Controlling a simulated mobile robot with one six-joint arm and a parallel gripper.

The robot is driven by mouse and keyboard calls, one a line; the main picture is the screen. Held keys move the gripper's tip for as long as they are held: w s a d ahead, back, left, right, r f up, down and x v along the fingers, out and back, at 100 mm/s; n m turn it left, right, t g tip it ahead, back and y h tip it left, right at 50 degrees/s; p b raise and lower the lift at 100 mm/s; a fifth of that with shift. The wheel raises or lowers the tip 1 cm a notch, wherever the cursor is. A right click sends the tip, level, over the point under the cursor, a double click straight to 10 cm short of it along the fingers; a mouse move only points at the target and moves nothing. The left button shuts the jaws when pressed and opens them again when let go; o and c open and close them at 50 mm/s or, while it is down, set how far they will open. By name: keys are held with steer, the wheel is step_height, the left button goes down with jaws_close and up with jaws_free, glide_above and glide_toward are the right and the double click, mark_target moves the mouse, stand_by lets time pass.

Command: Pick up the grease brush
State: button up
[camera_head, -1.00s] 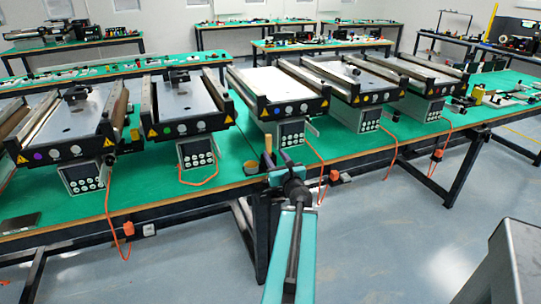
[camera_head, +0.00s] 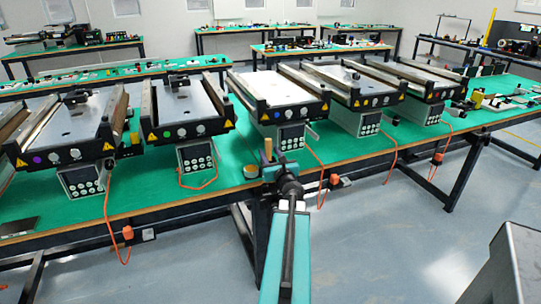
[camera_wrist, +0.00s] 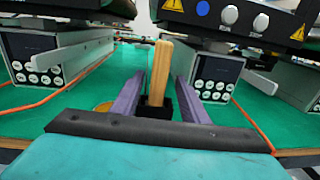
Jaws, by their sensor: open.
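The grease brush (camera_wrist: 161,70) stands upright with its pale wooden handle up and a black part (camera_wrist: 155,108) at its base. Its handle (camera_head: 267,149) also shows near the table's front edge in the head view. My gripper (camera_wrist: 161,84) is open, with one purple finger on each side of the brush in the wrist view. Gaps show between the fingers and the handle. The brush's lower end is partly hidden by my gripper's dark front edge. In the head view my wrist (camera_head: 288,187) hides much of the gripper.
A small yellowish round container (camera_head: 250,171) sits left of the brush on the green table (camera_head: 225,177). Mini conveyors (camera_head: 187,112) with control boxes (camera_head: 292,136) stand behind. Orange cables (camera_wrist: 95,70) run on both sides and hang over the front edge.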

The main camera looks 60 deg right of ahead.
steer(key=shift+w+d, duration=0.1)
steer(key=shift+p+x, duration=0.55)
steer(key=shift+x, duration=1.95)
jaws_close()
